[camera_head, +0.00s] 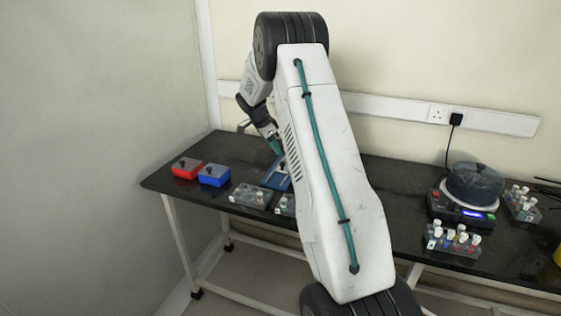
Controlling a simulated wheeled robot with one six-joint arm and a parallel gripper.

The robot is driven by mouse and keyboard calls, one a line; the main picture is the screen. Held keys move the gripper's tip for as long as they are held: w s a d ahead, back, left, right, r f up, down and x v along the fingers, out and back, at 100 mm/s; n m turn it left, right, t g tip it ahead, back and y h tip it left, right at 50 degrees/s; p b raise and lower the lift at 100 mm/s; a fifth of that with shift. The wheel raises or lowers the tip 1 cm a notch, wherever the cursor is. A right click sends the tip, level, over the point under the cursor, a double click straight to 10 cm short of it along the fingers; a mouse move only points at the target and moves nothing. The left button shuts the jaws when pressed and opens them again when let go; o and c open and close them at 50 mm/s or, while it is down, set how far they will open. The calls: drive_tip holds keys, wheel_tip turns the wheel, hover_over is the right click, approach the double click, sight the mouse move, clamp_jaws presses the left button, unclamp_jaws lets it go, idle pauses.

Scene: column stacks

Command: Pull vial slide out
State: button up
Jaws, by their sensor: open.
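My gripper (274,144) hangs above the back of the dark bench, left of my large white arm link, which covers part of it. It is open, with no object seen between its fingers. Just below it a blue tray-like piece (268,180) lies on the bench, partly hidden behind my arm. I cannot tell whether this is the vial slide. A clear rack with vials (250,196) stands in front of it, and another small rack (285,205) is mostly hidden by my arm.
A red box (187,168) and a blue box (214,174) sit at the bench's (385,170) left end. At right stand a round device with a lit display (467,194) and two vial racks (452,240) (522,204). A cable runs to the wall socket (438,113).

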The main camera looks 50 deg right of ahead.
sight(282, 163)
drive_tip(key=x, duration=0.8)
